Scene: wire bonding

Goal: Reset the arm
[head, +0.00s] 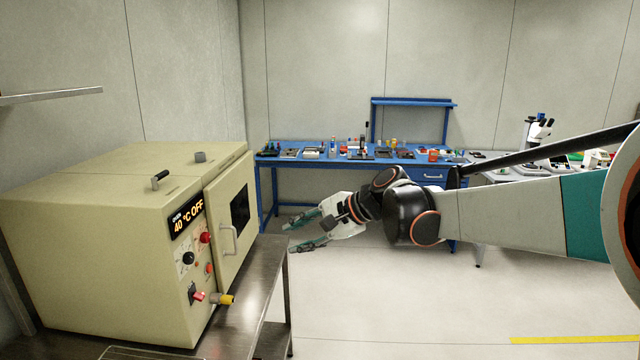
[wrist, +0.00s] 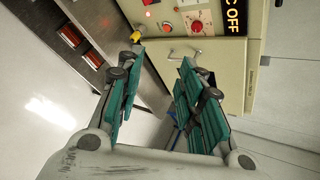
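My gripper (head: 296,232) is at the end of my arm, which reaches in from the right in the head view. It points left, toward the cream oven. Its two green-padded fingers are spread apart with nothing between them; they also show open in the wrist view (wrist: 158,88). The gripper is in the air, just right of the steel table's edge and apart from the oven.
The cream oven (head: 90,240), its door shut and its display reading 40 °C OFF, stands on a steel table (head: 262,270) at left. A blue workbench (head: 290,163) with several small items stands behind. Clear floor (head: 400,300) lies below my arm.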

